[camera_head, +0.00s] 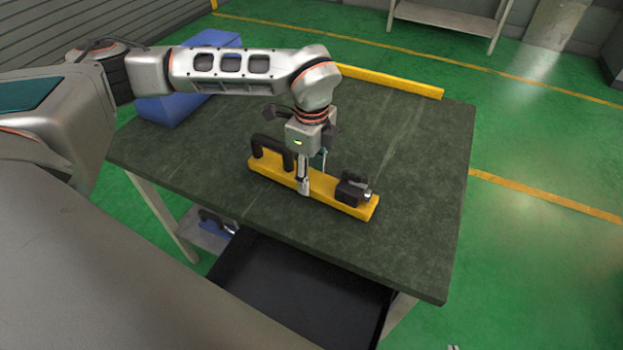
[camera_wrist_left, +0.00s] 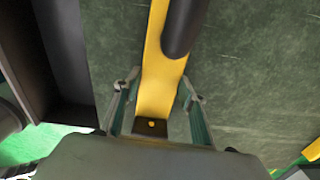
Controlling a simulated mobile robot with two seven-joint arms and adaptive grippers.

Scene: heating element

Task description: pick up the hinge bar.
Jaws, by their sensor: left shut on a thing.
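The hinge bar (camera_head: 268,172) is a long yellow bar with a black arched handle (camera_head: 273,150) near its left end and a black block with a metal pin (camera_head: 352,190) near its right end. It lies along the dark green tabletop, or very close to it; I cannot tell if there is a gap. My left gripper (camera_head: 313,173) points down over the bar's middle and is shut on it, one finger on each side. The left wrist view also shows the yellow bar (camera_wrist_left: 157,85) between the fingers. My right gripper is not in view.
The dark green table (camera_head: 410,220) has free room around the bar. A blue box (camera_head: 180,105) stands at the back left, and another yellow bar (camera_head: 390,81) lies along the back edge. An open black drawer (camera_head: 300,290) sticks out below the front edge.

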